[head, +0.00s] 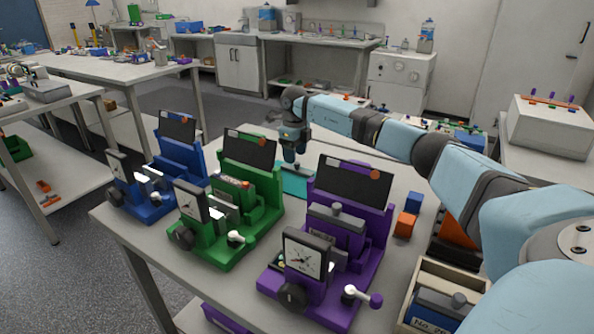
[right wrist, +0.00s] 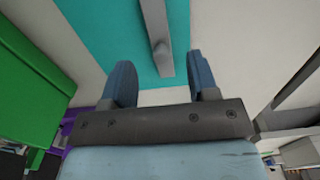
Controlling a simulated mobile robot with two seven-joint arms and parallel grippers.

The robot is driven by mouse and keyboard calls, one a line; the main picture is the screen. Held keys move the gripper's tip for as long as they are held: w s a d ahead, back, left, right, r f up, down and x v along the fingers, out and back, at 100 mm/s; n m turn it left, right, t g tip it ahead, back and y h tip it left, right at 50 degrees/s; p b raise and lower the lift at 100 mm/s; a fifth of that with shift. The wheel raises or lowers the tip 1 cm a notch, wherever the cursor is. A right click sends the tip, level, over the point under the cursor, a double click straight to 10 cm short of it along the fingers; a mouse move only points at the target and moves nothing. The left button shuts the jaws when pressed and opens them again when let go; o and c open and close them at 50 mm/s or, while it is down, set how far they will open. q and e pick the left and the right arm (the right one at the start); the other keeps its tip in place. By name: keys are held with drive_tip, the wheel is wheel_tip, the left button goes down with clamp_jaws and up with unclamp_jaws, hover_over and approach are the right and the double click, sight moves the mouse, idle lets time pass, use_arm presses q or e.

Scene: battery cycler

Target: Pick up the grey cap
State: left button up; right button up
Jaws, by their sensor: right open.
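A grey bar-shaped cap with a small round knob (right wrist: 156,28) lies on a teal mat (right wrist: 100,22) in the right wrist view. In the head view the teal mat (head: 296,184) shows behind the green and purple devices; the cap on it cannot be made out there. My right gripper (head: 290,156) points down above the mat. In the right wrist view its two fingers (right wrist: 161,85) are apart and empty, with the cap's near end ahead of the gap between them. My left gripper is not in view.
Blue (head: 155,190), green (head: 220,225) and purple (head: 325,265) devices stand on the white table. The purple one bears a similar grey bar with a knob. Orange (head: 404,226) and blue (head: 413,202) blocks and a battery bin (head: 407,311) are at right.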

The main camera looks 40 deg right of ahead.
sight(297, 164)
drive_tip(key=f, duration=0.4)
drive_tip(key=shift+s+d, duration=0.15)
drive_tip(key=shift+s, duration=0.2)
drive_tip(key=shift+f, duration=0.4)
drive_tip(key=c, duration=1)
drive_tip(key=shift+r, duration=0.1)
